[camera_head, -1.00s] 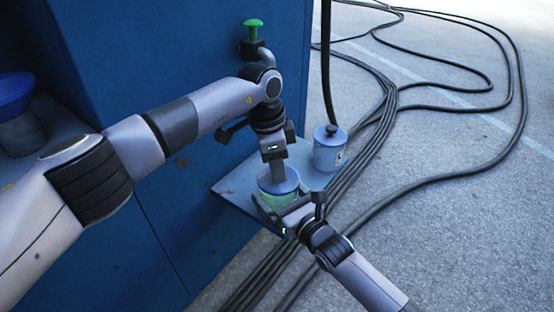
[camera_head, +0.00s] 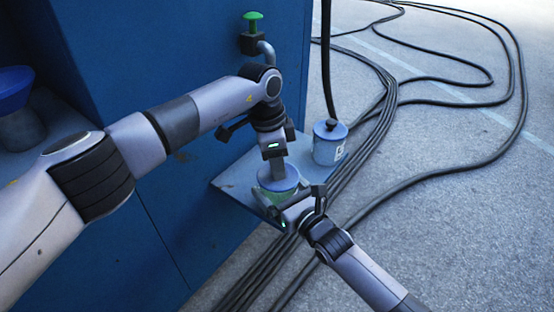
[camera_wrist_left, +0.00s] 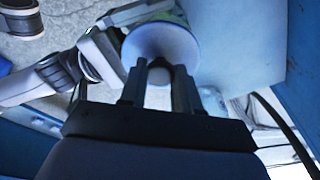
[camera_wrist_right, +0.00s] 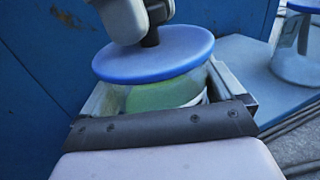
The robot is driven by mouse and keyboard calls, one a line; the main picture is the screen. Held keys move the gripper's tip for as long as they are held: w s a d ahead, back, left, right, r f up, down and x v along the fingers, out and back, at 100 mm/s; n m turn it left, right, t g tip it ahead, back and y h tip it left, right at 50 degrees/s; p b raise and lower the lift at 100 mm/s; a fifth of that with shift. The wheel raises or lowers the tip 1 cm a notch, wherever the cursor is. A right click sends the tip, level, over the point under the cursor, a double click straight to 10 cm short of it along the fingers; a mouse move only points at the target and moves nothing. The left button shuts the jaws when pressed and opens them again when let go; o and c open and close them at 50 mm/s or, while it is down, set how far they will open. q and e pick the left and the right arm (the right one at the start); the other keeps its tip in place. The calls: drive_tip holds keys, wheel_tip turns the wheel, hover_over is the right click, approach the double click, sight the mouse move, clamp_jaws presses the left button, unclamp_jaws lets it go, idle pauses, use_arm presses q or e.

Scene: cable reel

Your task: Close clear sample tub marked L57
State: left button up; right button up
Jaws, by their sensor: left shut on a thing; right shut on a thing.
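The clear tub (camera_wrist_right: 165,94) with green contents stands on the small blue shelf, and its marking cannot be read. A round blue lid (camera_wrist_right: 120,65) is over its mouth, roughly level; I cannot tell whether it is fully seated. My left gripper (camera_head: 277,168) comes from above and is shut on the lid's knob, which shows between its fingers in the left wrist view (camera_wrist_left: 159,74). My right gripper (camera_head: 280,204) comes from the front right and is shut around the tub's body, one finger on each side, below the lid.
A second lidded tub (camera_head: 328,152) with a dark knob and a pale label stands farther back on the shelf (camera_head: 236,182). A blue cabinet wall rises behind, with a green-knobbed fitting (camera_head: 253,24). A blue funnel-shaped thing (camera_head: 14,90) is far left. Black cables (camera_head: 398,185) lie on the floor.

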use_arm(q)
drive_tip(key=shift+f, duration=0.2)
drive_tip(key=o, duration=1.1)
drive_tip(key=shift+f, duration=0.1)
drive_tip(key=r, duration=0.4)
drive_tip(key=a+r, duration=0.1)
drive_tip(key=r, duration=0.7)
drive_tip(key=shift+s+a, duration=0.15)
drive_tip(key=shift+a, duration=0.25)
use_arm(e)
drive_tip(key=o, duration=1.1)
